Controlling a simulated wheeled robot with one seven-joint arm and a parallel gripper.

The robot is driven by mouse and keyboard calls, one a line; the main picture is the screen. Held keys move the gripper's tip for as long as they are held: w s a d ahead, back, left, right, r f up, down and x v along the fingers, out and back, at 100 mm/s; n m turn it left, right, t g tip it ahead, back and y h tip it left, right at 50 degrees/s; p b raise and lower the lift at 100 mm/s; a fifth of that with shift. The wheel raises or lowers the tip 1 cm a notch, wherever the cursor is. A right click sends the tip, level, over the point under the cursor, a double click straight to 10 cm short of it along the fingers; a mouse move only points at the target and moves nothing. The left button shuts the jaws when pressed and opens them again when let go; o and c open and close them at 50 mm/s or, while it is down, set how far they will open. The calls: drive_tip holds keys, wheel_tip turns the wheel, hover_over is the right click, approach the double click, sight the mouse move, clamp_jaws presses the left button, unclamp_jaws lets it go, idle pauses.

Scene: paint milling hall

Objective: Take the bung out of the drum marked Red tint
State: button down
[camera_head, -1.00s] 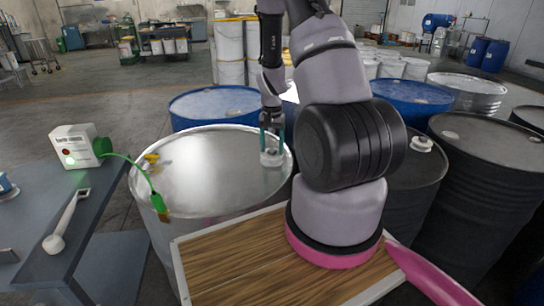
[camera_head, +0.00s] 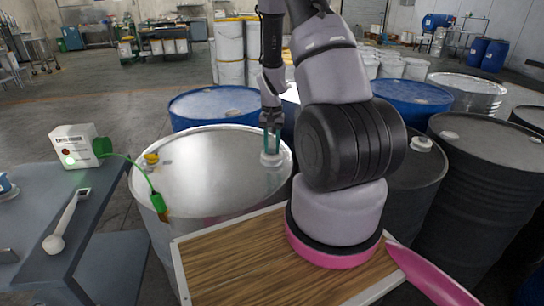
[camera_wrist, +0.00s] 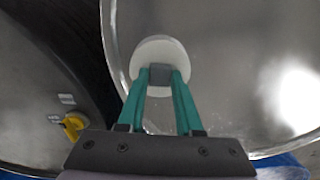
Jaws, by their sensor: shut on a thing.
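The silver drum (camera_head: 205,175) stands in front of me; no marking that I can read shows on it. Its white round bung (camera_head: 271,160) is at the right side of the lid, near the rim. My gripper (camera_head: 270,150) points down over it. In the wrist view my gripper (camera_wrist: 160,77) has its two teal fingers closed on the grey block in the middle of the white bung (camera_wrist: 145,50). I cannot tell whether the bung is seated or slightly raised.
The cable runs to a white box (camera_head: 75,147) on a grey bench with a pale tool (camera_head: 65,222). Blue drums (camera_head: 215,105) and black drums (camera_head: 490,145) crowd around.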

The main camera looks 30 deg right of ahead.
sight(272, 150)
drive_tip(key=n, duration=0.9)
drive_tip(key=shift+r, duration=1.5)
drive_tip(key=shift+r, duration=2.5)
